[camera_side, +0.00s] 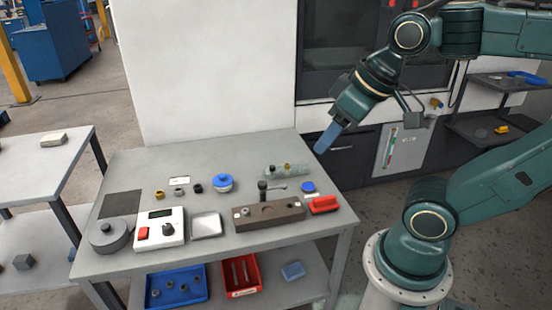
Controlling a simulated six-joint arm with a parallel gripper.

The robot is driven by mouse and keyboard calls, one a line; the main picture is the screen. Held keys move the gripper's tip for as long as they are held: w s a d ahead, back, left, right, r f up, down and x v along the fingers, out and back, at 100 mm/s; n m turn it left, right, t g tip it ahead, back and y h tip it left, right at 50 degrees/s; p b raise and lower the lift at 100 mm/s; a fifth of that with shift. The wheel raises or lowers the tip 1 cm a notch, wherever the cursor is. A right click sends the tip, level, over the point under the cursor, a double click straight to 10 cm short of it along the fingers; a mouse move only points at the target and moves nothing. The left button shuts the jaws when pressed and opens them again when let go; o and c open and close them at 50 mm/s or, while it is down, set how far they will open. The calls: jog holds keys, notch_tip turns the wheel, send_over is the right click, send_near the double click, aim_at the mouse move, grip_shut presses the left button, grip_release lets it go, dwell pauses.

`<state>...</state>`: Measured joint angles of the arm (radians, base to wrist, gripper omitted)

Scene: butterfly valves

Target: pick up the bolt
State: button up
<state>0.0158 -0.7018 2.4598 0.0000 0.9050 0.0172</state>
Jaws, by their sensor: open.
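My gripper (328,138) hangs at the upper right, above and beyond the right rear corner of the grey table. Its blue fingers point down-left, with nothing visible between them; they overlap in this view. It is well clear of everything on the table. I cannot single out the bolt with certainty. Small parts stand in the table's middle: a brass-coloured one (159,194), a grey one (179,191) and a black one (198,188). Slim metal pieces that look like bolts (240,270) lie in a red bin (243,292) on the lower shelf.
A brown fixture block (270,216) with a dark upright post and lever, a red block (323,205), a blue round part (222,183), a white meter box (159,230) and a grey disc (109,236) crowd the table (130,168). A blue bin (177,288) sits below.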

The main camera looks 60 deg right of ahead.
jog(key=w+d+r+m+g, duration=0.1)
jog(key=w+d+m, duration=0.15)
jog(key=w, duration=0.35)
jog(key=w+d+r+m, duration=0.1)
jog(key=w+d+r, duration=0.15)
jog(key=w, duration=0.45)
jog(key=m+g, duration=0.4)
jog(key=m, duration=0.6)
send_over(272, 167)
notch_tip(272, 167, down, 28)
jog(key=shift+s+f, duration=0.1)
jog(key=shift+f, duration=4.2)
jog(key=shift+f, duration=0.15)
jog(key=shift+d+f, duration=0.1)
jog(key=shift+f, duration=2.35)
